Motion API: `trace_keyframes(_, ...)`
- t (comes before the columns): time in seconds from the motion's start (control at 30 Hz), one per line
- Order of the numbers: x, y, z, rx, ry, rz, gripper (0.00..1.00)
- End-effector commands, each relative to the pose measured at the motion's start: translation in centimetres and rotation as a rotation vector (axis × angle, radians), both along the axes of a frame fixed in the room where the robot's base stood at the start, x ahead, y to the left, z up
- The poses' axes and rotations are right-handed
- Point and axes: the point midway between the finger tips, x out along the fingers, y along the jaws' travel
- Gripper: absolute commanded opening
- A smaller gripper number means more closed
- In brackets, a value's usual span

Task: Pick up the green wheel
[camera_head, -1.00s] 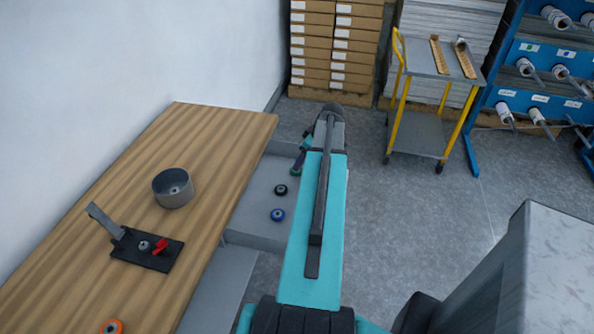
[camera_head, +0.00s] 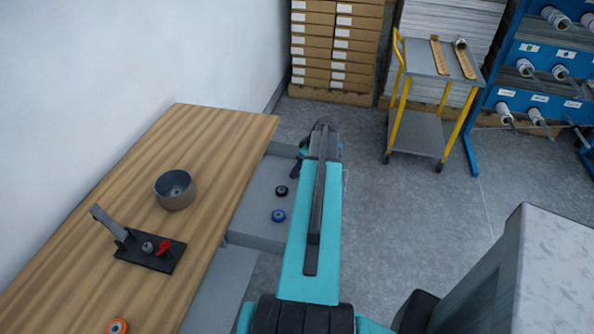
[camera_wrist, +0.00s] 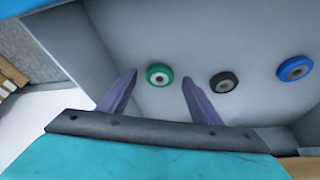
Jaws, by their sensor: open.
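The green wheel (camera_wrist: 159,75) lies on the floor of a grey drawer in the wrist view, with a pale hub. My gripper (camera_wrist: 158,82) is open, and its two purple-grey fingers show on either side of the green wheel, which appears between their tips. I cannot tell the exact height of the fingertips above the wheel, and no contact shows. In the head view the green wheel is hidden behind my arm.
A black wheel (camera_wrist: 224,82) and a blue wheel (camera_wrist: 294,68) lie to the right in the same grey drawer (camera_head: 258,239). The drawer's walls stand close around. The wooden table (camera_head: 222,135) holds a grey bowl (camera_head: 175,190), a black fixture (camera_head: 150,252) and an orange wheel (camera_head: 117,327).

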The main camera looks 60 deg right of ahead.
Motion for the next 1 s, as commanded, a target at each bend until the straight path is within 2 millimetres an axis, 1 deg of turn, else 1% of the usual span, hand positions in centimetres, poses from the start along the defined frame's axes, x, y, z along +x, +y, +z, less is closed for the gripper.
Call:
trace_keyframes(0.2, 0.35, -0.03, -0.92, 0.0, 0.0, -0.001, 0.58)
trace_keyframes(0.73, 0.3, -0.05, -0.93, 0.0, 0.0, -0.002, 0.58)
trace_keyframes(0.77, 0.3, -0.05, -0.93, 0.0, 0.0, -0.002, 0.55)
trace_keyframes(1.0, 0.27, -0.06, -0.93, 0.0, 0.0, -0.002, 0.15)
